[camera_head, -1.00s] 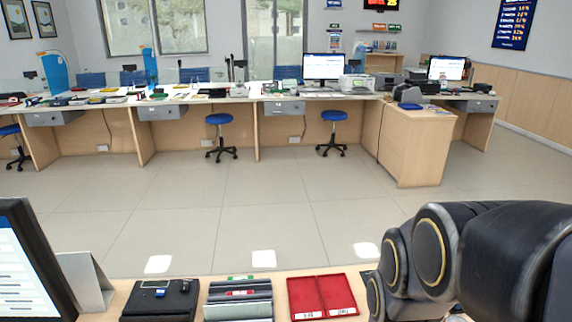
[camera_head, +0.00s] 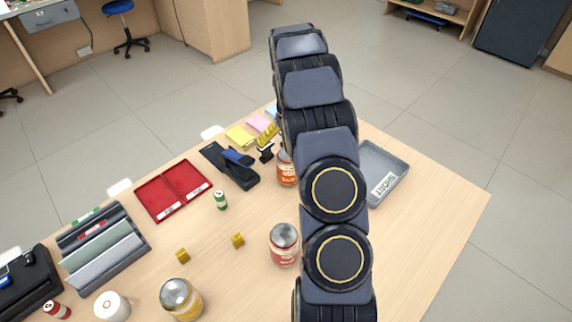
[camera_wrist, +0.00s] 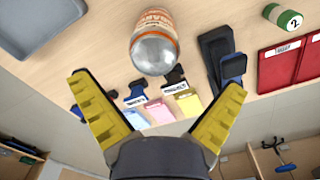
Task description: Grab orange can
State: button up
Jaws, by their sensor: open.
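The orange can (camera_head: 286,170), with a metal lid, stands on the wooden table (camera_head: 440,215), partly hidden behind my arm in the head view. In the wrist view the orange can (camera_wrist: 154,22) is at top centre with its round lid toward me. My gripper (camera_wrist: 158,85) is open and empty, its yellow-padded fingers spread wide. The can appears ahead of the gap between the fingertips, apart from both.
A red-labelled can (camera_head: 284,250) and a yellow-labelled can (camera_head: 180,298) stand nearer. A black stapler (camera_head: 230,165) and coloured note pads (camera_head: 258,123) lie near the orange can. A grey tray (camera_head: 388,178) is right of it, a red tray (camera_head: 150,198) left.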

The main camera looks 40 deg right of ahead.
jog(key=shift+d+f, duration=0.2)
jog(key=shift+f, duration=0.25)
jog(key=f, duration=0.7)
jog(key=shift+w+d+f, duration=0.15)
jog(key=shift+d+f, duration=0.05)
jog(key=shift+d, duration=0.05)
jog(key=c, duration=1.1)
jog(key=shift+r, duration=0.1)
